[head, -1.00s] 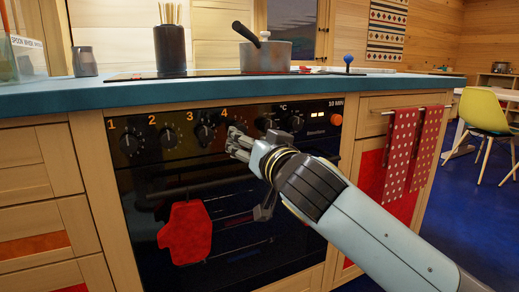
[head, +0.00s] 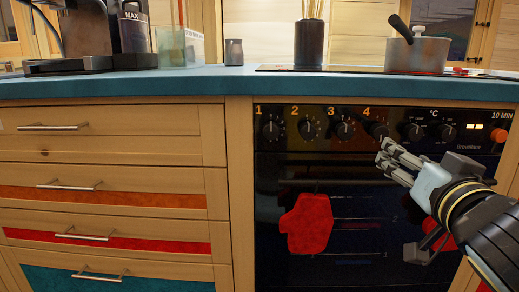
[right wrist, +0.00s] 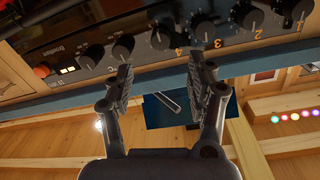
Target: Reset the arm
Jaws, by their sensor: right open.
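My right gripper (head: 388,160) reaches in from the right in the head view, in front of the stove's control panel and just below knob 4 (head: 375,124). In the right wrist view its two fingers (right wrist: 165,85) stand apart with nothing held between them. Knob 4 also shows beyond the fingertips in that view (right wrist: 160,38). Whether the fingertips touch the panel cannot be told. My left gripper is not in either view.
The black oven (head: 345,200) has a red mitt (head: 309,223) hanging at its front. A pot (head: 417,54) and a utensil holder (head: 309,41) stand above it. Drawers with bar handles (head: 110,178) fill the left. A coffee machine (head: 85,35) stands on the blue counter (head: 200,86).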

